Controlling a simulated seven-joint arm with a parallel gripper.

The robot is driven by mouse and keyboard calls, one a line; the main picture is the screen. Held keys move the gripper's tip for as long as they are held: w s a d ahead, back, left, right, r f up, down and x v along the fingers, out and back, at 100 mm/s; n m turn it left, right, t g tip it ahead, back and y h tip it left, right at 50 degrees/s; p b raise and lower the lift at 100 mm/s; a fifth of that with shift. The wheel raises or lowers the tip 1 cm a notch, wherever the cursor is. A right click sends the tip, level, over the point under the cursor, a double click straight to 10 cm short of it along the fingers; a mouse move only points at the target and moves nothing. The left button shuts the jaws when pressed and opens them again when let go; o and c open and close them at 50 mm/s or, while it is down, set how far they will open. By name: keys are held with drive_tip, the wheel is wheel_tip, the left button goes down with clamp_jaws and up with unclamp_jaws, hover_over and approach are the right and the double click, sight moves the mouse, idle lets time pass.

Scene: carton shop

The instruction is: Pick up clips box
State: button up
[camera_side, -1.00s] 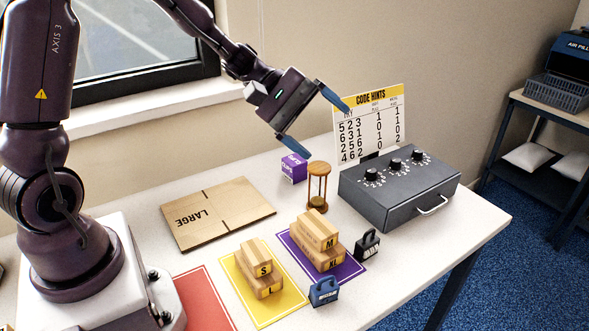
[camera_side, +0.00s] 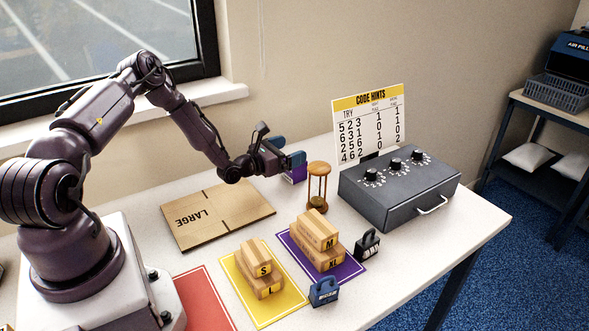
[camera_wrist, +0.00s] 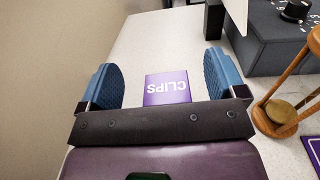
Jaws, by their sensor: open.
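In the side view the clips box (camera_side: 296,174) is mostly hidden behind my fingers. My gripper (camera_side: 289,150) is low at the back of the table, reaching level toward the box. It also shows in the wrist view (camera_wrist: 166,85), with its blue pads wide apart and nothing gripped.
An hourglass (camera_side: 318,190) stands just right of the box. A dark dial case (camera_side: 400,192) and a code hints board (camera_side: 369,120) are farther right. A flat LARGE carton (camera_side: 218,213) lies in front. Stacked wooden blocks (camera_side: 316,235) stand on coloured mats nearer the front.

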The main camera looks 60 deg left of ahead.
wheel_tip(320, 180, down, 5)
drive_tip(key=shift+r, duration=0.2)
drive_tip(key=shift+w, duration=1.5)
drive_tip(key=shift+r, duration=0.1)
drive_tip(key=c, duration=1)
